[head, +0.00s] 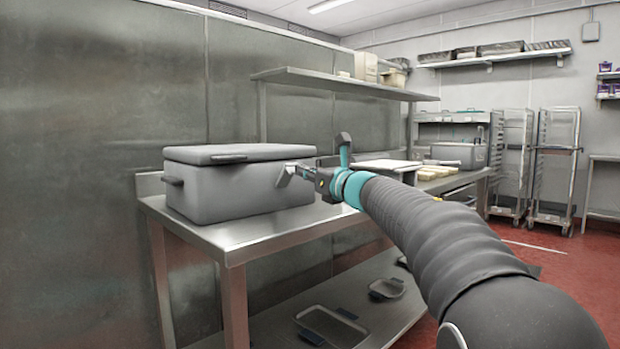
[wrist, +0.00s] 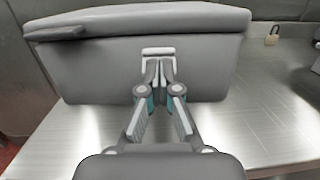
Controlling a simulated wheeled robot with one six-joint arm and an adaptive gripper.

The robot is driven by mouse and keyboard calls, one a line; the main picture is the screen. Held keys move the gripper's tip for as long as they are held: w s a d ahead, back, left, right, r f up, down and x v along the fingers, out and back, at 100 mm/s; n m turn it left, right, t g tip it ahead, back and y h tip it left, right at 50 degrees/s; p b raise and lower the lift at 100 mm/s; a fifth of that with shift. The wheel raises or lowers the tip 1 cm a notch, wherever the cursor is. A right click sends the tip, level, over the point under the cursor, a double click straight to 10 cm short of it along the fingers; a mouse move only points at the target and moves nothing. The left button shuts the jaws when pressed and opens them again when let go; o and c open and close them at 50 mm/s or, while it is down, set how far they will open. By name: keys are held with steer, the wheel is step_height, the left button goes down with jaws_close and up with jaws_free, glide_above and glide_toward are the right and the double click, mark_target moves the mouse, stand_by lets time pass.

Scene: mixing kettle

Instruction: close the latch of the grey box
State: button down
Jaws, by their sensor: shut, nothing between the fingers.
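The grey box (head: 235,192) stands on the steel table with its lid (head: 215,153) down on the body. In the wrist view the box (wrist: 100,68) fills the upper part. Its pale latch (wrist: 158,51) is on the box wall just below the lid. My gripper (wrist: 160,68) is shut with nothing between its fingers. Its fingertips are at the lower part of the latch and partly hide it. I cannot tell whether they touch it. In the head view my gripper (head: 286,173) is at the right side of the box, and the latch cannot be made out.
The steel table (head: 240,238) has bare room in front of the box. A small padlock (wrist: 271,37) lies on the table beside the box. A wall shelf (head: 345,84) hangs above. Pale trays (head: 387,164) stand farther along the table.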

steer(key=shift+w+a+r+p, duration=0.35)
steer(key=shift+w+r, duration=0.15)
steer(key=shift+r, duration=0.2)
steer(key=shift+w+a+r+p, duration=0.3)
steer(key=shift+w+a+r, duration=0.15)
steer(key=shift+r, duration=0.2)
steer(key=shift+w+a+r+p, duration=0.3)
steer(key=shift+w+r, duration=0.2)
steer(key=shift+r, duration=0.2)
